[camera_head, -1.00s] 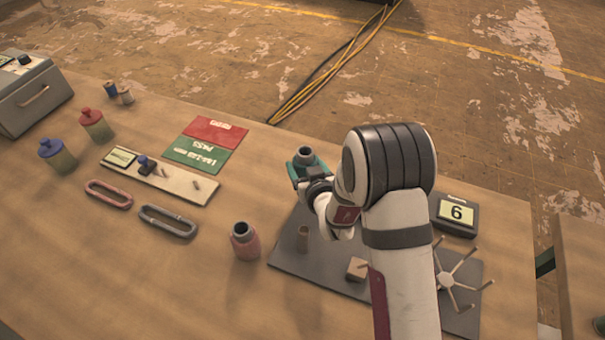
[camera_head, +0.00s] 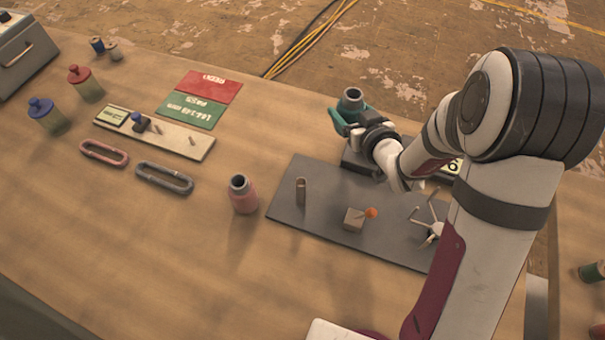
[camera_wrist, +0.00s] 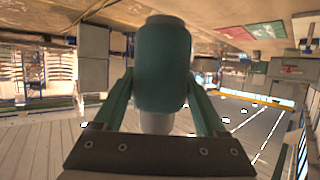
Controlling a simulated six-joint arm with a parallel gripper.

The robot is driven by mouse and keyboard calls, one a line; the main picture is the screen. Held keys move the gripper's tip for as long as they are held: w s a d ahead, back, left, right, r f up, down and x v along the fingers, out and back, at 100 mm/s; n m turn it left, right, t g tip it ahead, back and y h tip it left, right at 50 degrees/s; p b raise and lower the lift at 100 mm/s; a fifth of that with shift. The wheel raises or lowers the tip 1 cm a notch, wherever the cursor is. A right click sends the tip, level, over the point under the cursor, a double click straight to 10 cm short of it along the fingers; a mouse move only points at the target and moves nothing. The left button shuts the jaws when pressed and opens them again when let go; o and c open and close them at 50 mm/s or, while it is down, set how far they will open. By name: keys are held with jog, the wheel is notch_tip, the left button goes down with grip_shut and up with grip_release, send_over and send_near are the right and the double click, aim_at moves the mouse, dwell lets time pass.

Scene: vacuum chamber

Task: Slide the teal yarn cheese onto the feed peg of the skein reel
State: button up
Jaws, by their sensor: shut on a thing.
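The teal yarn cheese (camera_head: 344,121) is held upright by my gripper (camera_head: 354,124) in the head view, apart from the peg. In the wrist view the cheese (camera_wrist: 162,72) sits between the two green fingers of my gripper (camera_wrist: 162,85), which press on its sides. An upright brown peg (camera_head: 300,191), which looks like the feed peg, stands bare at the left of the dark baseplate (camera_head: 325,222). The spoked skein reel (camera_head: 431,230) is at the plate's right, partly hidden by my arm. The cheese shows farther back and to the right of the peg.
A small block (camera_head: 354,219) with an orange-tipped part stands between peg and reel. A pink yarn cheese (camera_head: 243,195) stands just left of the plate. A dark display box (camera_head: 362,162) behind the plate is partly covered by my arm. Chain links and a white board lie left.

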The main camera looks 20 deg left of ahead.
notch_tip(320, 180, up, 6)
jog(key=r+n+g+y, duration=0.1)
jog(key=n+g+y, duration=0.4)
jog(key=n+g, duration=0.75)
send_over(302, 182)
jog(key=shift+f, duration=0.25)
jog(key=shift+f, duration=2.95)
jog(key=shift+f, duration=2.5)
